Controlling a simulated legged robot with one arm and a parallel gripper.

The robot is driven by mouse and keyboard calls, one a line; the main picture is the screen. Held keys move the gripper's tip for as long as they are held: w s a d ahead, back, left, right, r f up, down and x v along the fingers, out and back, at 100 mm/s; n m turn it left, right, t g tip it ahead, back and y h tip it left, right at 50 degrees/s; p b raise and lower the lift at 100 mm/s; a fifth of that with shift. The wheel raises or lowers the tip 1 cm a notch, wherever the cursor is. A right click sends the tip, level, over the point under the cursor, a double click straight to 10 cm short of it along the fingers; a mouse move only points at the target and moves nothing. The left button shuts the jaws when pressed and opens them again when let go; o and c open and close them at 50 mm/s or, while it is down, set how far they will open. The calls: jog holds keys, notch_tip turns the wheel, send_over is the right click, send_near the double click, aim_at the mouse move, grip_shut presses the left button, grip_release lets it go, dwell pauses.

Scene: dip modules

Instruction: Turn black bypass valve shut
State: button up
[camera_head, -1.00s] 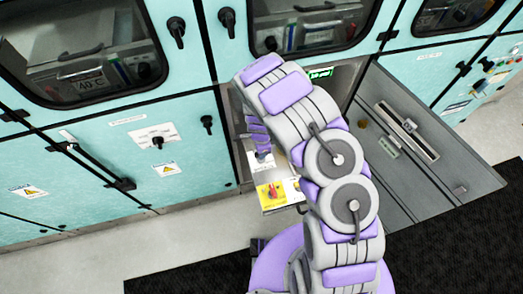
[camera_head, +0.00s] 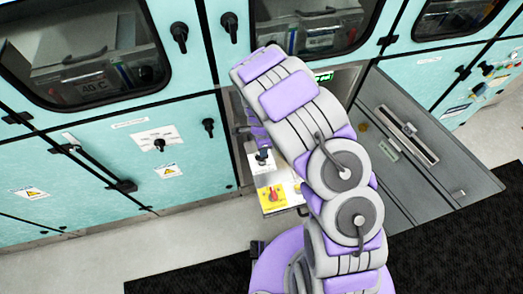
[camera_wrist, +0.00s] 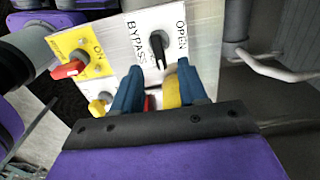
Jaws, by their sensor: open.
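The black bypass valve (camera_wrist: 158,48) is a small lever on a white plate marked BYPASS and OPEN in the wrist view. Its handle points roughly along the picture's vertical, tilted slightly. My gripper (camera_wrist: 156,75) is open, with its two blue fingers spread on either side below the lever in the picture. The fingertips look close to the plate, but I cannot tell whether they touch the lever. In the head view, my arm hides much of the gripper above the small control panel (camera_head: 265,180).
A yellow plate with a red switch (camera_wrist: 68,70) sits left of the bypass plate. A yellow knob (camera_wrist: 172,92) shows between my fingers. An open grey door (camera_head: 430,150) stands to the right. Teal cabinets (camera_head: 90,170) fill the left.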

notch_tip(320, 180, up, 11)
jog(key=p, duration=0.1)
jog(key=shift+a+r, duration=0.15)
jog(key=shift+r, duration=0.05)
dwell(0.5)
